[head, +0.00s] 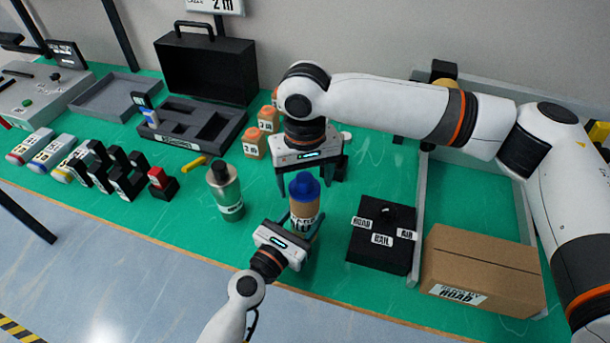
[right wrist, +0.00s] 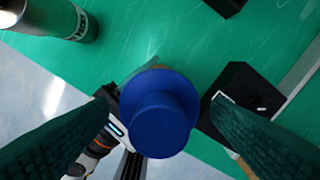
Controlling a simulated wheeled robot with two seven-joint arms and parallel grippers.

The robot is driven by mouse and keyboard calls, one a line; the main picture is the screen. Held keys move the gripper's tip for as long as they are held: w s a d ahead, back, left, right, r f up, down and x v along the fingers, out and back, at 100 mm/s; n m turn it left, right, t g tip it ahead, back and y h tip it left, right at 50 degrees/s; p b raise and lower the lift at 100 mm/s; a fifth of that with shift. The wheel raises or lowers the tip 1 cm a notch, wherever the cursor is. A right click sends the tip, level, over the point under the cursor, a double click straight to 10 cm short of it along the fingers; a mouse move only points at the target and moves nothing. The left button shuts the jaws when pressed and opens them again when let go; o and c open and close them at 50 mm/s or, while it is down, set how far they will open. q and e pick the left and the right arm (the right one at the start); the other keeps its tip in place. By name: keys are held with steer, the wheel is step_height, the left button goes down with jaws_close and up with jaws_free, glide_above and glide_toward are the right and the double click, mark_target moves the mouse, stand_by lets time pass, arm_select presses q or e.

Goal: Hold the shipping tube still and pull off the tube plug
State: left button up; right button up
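The shipping tube (head: 304,208), a brown cylinder with a printed label, stands upright near the table's front edge. Its blue tube plug (head: 304,186) sits in the top end; in the right wrist view the plug (right wrist: 160,118) shows from above as a round stepped cap. My left gripper (head: 300,222) is around the tube's body below the plug from the front and appears shut on it; its contact is partly hidden. My right gripper (head: 306,182) points down over the plug, its fingers open on either side, with visible gaps in the wrist view.
A grey-green metal flask (head: 226,190) stands left of the tube. A black box (head: 383,235) with labels and a cardboard box (head: 480,270) are to the right. Orange-capped bottles (head: 255,143) stand behind, left of my right gripper. Green table (head: 190,215) is clear at front left.

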mark_target(305, 177)
arm_select(q)
steer(key=shift+s+f, duration=0.1)
steer(key=shift+f, duration=0.25)
arm_select(e)
steer(key=c, duration=0.8)
steer(key=shift+r, duration=0.1)
steer(key=shift+r, duration=2.1)
arm_select(q)
steer(key=o, duration=1)
steer(key=shift+o, duration=0.6)
steer(key=shift+r, duration=0.2)
